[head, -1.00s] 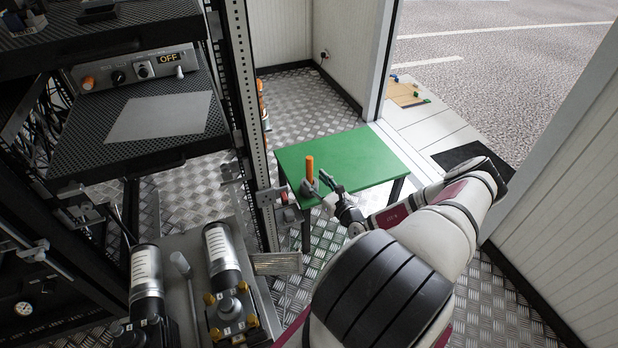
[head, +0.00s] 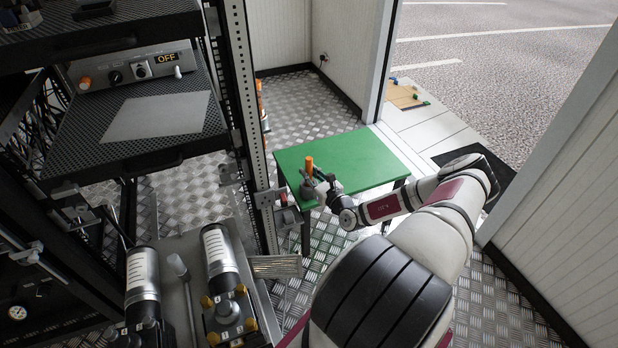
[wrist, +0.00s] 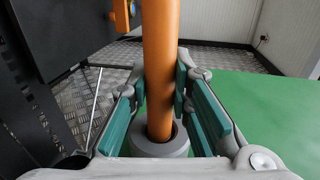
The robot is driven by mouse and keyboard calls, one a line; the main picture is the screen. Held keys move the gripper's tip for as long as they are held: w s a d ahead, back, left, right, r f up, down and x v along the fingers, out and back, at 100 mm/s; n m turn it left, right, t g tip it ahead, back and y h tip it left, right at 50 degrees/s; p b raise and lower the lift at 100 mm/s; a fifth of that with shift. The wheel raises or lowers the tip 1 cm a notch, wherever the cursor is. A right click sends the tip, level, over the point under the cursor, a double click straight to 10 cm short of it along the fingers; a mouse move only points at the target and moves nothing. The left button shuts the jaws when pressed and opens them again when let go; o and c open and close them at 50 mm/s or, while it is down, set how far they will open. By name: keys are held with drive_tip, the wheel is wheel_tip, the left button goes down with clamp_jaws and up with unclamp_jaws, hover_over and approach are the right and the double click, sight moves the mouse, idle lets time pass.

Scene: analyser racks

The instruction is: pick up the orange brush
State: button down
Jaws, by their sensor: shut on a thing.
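The orange brush (head: 309,163) shows as an upright orange handle above the green table, near its left edge. In the wrist view the handle (wrist: 160,60) rises through the middle of the picture, its lower end inside a round grey holder (wrist: 160,148). The brush's lower part is hidden in that holder. My gripper (head: 317,182) reaches in from the right at the handle. In the wrist view my gripper (wrist: 163,90) has its teal-padded fingers on both sides of the handle, shut on it.
The green table (head: 365,155) is mostly bare to the right of the brush. Black-and-silver cylinders (head: 218,255) stand in the left foreground. A doorway opens to the road at right.

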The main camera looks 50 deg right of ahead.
wheel_tip(320, 180, up, 10)
drive_tip(key=p, duration=0.4)
idle(0.3)
drive_tip(key=c, duration=2.3)
unclamp_jaws()
clamp_jaws()
